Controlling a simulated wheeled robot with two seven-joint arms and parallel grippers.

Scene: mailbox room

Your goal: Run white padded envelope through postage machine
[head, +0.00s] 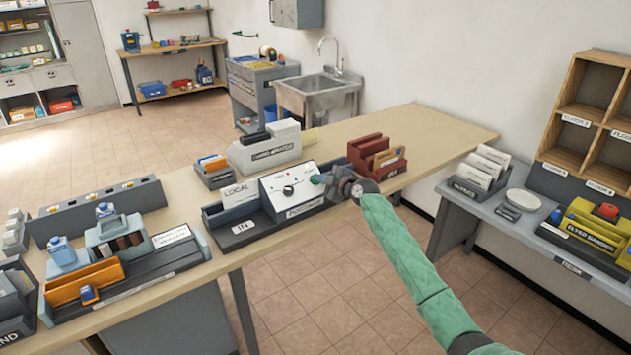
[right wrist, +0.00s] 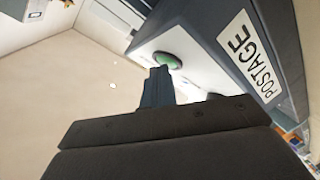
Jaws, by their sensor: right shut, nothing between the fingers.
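The postage machine (head: 290,187) is a white and dark grey unit on the wooden table, with a "POSTAGE" label, a black knob and an "IN" tray (head: 243,227) at its left. A white piece marked "LOCAL" (head: 240,193) stands behind that tray; I cannot tell whether it is the white padded envelope. My right gripper (head: 328,181) is shut and empty at the machine's right end. In the right wrist view its fingertips (right wrist: 158,84) are close to a green round button (right wrist: 153,58) on the machine; I cannot tell if they touch. My left gripper is out of view.
A red sorter (head: 377,158) stands just behind my right gripper. A grey and white device (head: 265,147) is behind the machine. An orange tray (head: 84,283) is at the table's left. A side desk at right holds white envelopes (head: 480,170) and a yellow box (head: 597,228).

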